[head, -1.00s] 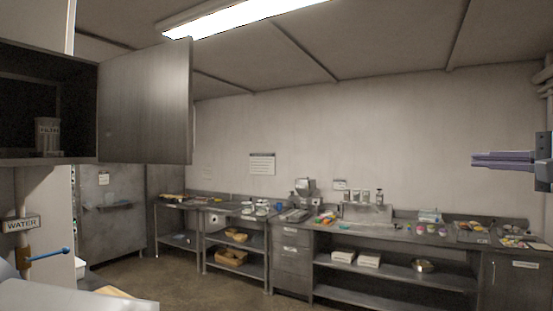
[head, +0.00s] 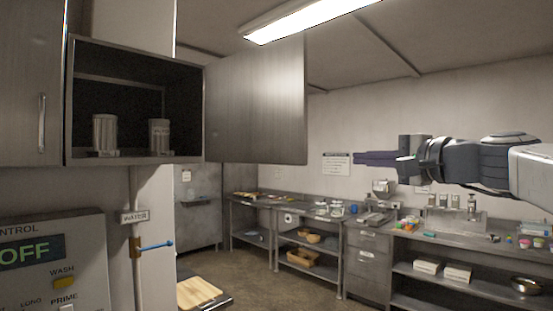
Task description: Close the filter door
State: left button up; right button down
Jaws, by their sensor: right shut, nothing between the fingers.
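The filter door (head: 257,100) is a grey metal door, standing open to the right of an upper wall cabinet (head: 185,160). Two metal filter canisters stand inside on the cabinet floor, a left one (head: 105,133) and a right one (head: 159,136). My right gripper (head: 357,159) is shut and empty. Its arm comes in from the right, and its fingers point left. In the picture it is to the right of the door's free edge, apart from it; the depth between them is hard to tell. My left gripper is not in view.
A shut cabinet door with a handle (head: 42,123) is at the left. Below are a control panel reading OFF (head: 40,285), and a pipe with a blue valve lever (head: 157,245). A cutting board (head: 198,292) lies low down. Steel counters (head: 370,232) with bakery items line the back wall.

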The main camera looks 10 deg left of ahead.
jog(key=s+a+p+x, duration=0.1)
jog(key=p+x, duration=0.5)
jog(key=x, duration=0.5)
jog(key=s, duration=0.1)
jog(key=s+a, duration=0.1)
jog(key=s, duration=0.1)
jog(key=shift+s+a, duration=0.2)
jog(key=shift+d, duration=0.1)
